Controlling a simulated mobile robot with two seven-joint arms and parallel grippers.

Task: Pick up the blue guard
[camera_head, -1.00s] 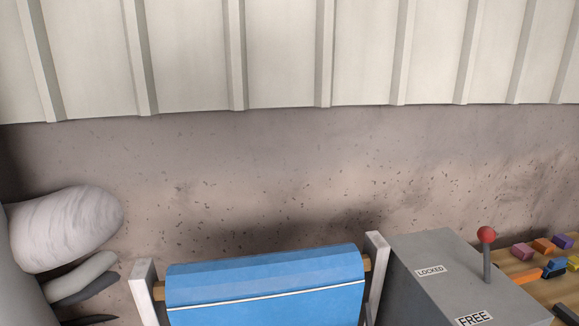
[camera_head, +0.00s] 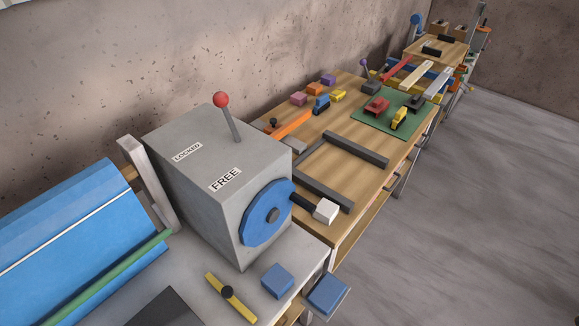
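A large blue curved cover (camera_head: 75,220) with a thin white line across it, which looks like the blue guard, is at the left of the head view. Its left part is cut off by the picture edge. A pale upright bracket (camera_head: 150,185) stands at its right end, and a green bar (camera_head: 120,268) runs along its lower edge. Neither of my grippers is in view.
A grey box (camera_head: 190,150) with a red-knobbed lever, LOCKED and FREE labels and a blue disc (camera_head: 266,213) stands right of the cover. A yellow bar (camera_head: 230,298) and blue blocks (camera_head: 278,280) lie in front. A wooden bench (camera_head: 345,140) holds several items. Floor (camera_head: 480,190) is clear at right.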

